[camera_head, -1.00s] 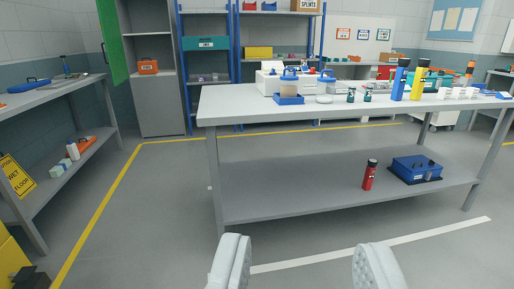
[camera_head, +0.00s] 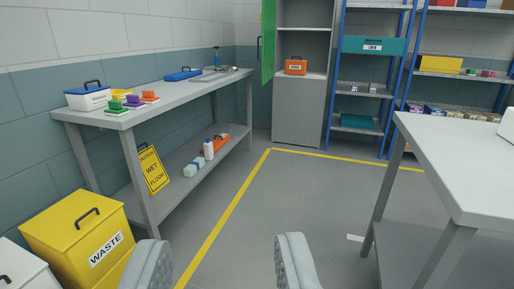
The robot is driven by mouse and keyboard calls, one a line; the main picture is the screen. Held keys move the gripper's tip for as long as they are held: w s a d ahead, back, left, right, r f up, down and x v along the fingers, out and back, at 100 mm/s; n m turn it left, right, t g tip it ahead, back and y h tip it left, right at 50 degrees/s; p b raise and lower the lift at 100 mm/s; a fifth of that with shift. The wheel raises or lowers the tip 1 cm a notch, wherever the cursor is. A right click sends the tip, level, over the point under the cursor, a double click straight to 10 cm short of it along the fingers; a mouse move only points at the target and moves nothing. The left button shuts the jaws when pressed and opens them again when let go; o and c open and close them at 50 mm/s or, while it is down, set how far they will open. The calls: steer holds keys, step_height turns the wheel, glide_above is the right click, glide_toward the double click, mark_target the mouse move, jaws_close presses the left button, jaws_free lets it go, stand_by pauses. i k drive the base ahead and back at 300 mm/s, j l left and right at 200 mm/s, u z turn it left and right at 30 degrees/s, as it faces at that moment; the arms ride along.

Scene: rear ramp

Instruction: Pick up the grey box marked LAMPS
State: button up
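I see no grey box with a readable LAMPS mark in the current view. My gripper (camera_head: 222,264) is open and empty at the bottom of the picture. Its two pale grey fingers stand well apart, with bare floor between them. An orange box (camera_head: 296,66) with a handle and a small label sits on a shelf of the grey cabinet (camera_head: 299,112). A teal box (camera_head: 372,46) with a label too small to read is on the blue rack.
A bench (camera_head: 150,101) along the left wall holds small boxes and tools. A wet-floor sign (camera_head: 153,169) leans under it. A yellow WASTE bin (camera_head: 82,243) stands front left. A large table (camera_head: 455,160) is at right. The floor between is clear.

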mark_target(372, 88)
steer(key=i, duration=0.6)
steer(key=i+z, duration=0.15)
steer(key=i, duration=0.5)
steer(key=i+j, duration=0.2)
steer(key=i, duration=0.4)
steer(key=i+j+z, duration=0.15)
steer(key=i+z, duration=0.3)
steer(key=i, duration=1.25)
steer(key=i+l+z, duration=0.35)
steer(key=i, duration=0.45)
steer(key=i+j+z, duration=0.1)
steer(key=i+z, duration=0.25)
steer(key=i, duration=0.5)
steer(key=i+l, duration=0.15)
steer(key=i, duration=0.1)
